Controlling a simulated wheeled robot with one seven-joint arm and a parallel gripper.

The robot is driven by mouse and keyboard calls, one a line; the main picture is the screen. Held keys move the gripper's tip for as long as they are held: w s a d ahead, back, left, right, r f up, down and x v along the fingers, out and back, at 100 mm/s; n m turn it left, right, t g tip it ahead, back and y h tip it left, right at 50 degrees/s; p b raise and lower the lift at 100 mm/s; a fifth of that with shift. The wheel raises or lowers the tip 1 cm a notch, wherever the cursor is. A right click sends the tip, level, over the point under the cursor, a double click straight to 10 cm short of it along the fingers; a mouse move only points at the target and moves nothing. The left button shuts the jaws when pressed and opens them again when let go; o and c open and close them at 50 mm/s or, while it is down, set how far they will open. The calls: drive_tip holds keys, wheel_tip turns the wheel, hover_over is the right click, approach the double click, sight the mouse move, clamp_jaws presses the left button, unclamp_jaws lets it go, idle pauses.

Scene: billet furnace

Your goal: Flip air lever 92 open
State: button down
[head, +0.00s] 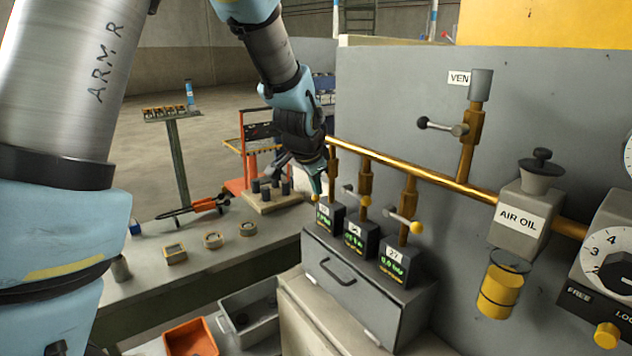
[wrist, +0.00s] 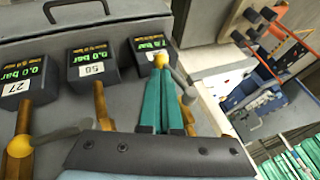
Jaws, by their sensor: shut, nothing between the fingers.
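My gripper (head: 317,190) is shut and empty, pointing down at the left lever of a row of three on the brass pipe. In the wrist view, its teal fingertips (wrist: 160,72) are at that lever's yellow knob (wrist: 161,60); I cannot tell if they touch. The lever's grey handle (wrist: 181,82) slants away from the knob. The other two boxes, tagged 50 (wrist: 92,66) and 27 (wrist: 22,84), read 0.0 bar.
The other levers, with yellow knobs (head: 416,227), stand close to the right. The brass pipe (head: 440,178) runs along the grey panel (head: 400,100). A grey drawer cabinet (head: 345,285) carries the gauge boxes. A workbench (head: 150,228) with tools stands to the left.

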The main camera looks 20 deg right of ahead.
idle(0.3)
drive_tip(key=shift+w+a+f+b, duration=0.1)
drive_tip(key=shift+w+f+b, duration=0.5)
drive_tip(key=shift+b, duration=0.35)
drive_tip(key=shift+w+r, duration=0.15)
drive_tip(key=shift+r, duration=0.05)
